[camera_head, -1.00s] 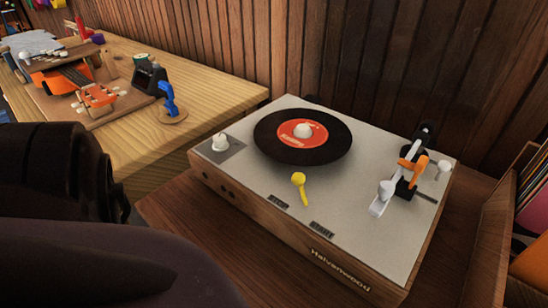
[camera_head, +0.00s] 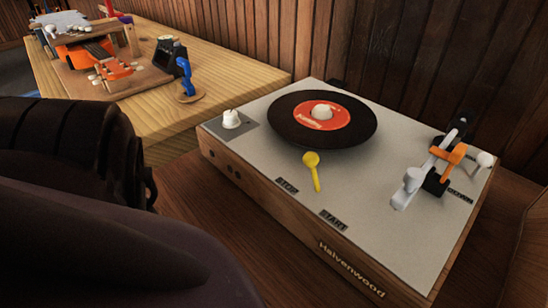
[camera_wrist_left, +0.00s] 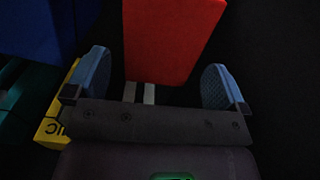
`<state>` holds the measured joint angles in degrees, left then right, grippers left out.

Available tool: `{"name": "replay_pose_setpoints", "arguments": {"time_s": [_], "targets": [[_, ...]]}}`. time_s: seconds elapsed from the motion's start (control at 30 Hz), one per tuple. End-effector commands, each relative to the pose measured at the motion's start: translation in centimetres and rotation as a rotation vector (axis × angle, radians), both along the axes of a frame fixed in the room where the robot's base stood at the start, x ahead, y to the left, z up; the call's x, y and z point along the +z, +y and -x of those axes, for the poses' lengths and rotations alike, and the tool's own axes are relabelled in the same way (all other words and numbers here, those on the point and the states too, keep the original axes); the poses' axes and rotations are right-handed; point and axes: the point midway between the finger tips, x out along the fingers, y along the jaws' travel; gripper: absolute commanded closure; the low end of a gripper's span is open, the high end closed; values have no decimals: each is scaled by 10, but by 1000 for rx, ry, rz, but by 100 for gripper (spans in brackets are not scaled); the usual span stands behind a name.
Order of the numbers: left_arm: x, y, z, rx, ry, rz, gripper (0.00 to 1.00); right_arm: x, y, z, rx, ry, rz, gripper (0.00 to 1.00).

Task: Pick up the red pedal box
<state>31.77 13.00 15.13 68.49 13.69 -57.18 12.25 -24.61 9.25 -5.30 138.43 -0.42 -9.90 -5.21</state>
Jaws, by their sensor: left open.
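The red pedal box (camera_wrist_left: 172,40) is a plain red block in the left wrist view, at the top middle. My left gripper (camera_wrist_left: 156,82) is open, with one blue-grey padded fingertip to the left of the red box and one to the right. Gaps show between the box and both fingers. The top of the box is cut off by the frame. I cannot make out this box or the left gripper in the head view, where a dark arm part of mine covers the lower left. My right gripper is in neither view.
In the left wrist view, a blue block (camera_wrist_left: 35,28) and a yellow block (camera_wrist_left: 52,125) with dark lettering lie left of the gripper. The head view shows a turntable (camera_head: 370,205) with a black record, and a wooden workbench (camera_head: 228,82) behind.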

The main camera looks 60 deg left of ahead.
Motion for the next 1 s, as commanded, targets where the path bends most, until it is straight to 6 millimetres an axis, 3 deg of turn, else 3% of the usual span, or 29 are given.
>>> {"name": "replay_pose_setpoints", "arguments": {"time_s": [0.03,0.1,0.3,0.77,1.0], "targets": [[-14,0,6,0,11,0,0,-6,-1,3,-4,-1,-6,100],[-23,0,5,1,10,0,0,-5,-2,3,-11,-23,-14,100],[-40,0,3,2,6,-1,0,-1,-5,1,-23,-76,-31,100],[-45,1,-1,1,-3,-1,0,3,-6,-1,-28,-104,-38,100],[-45,0,-1,1,-2,-1,34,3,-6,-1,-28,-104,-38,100]]}}
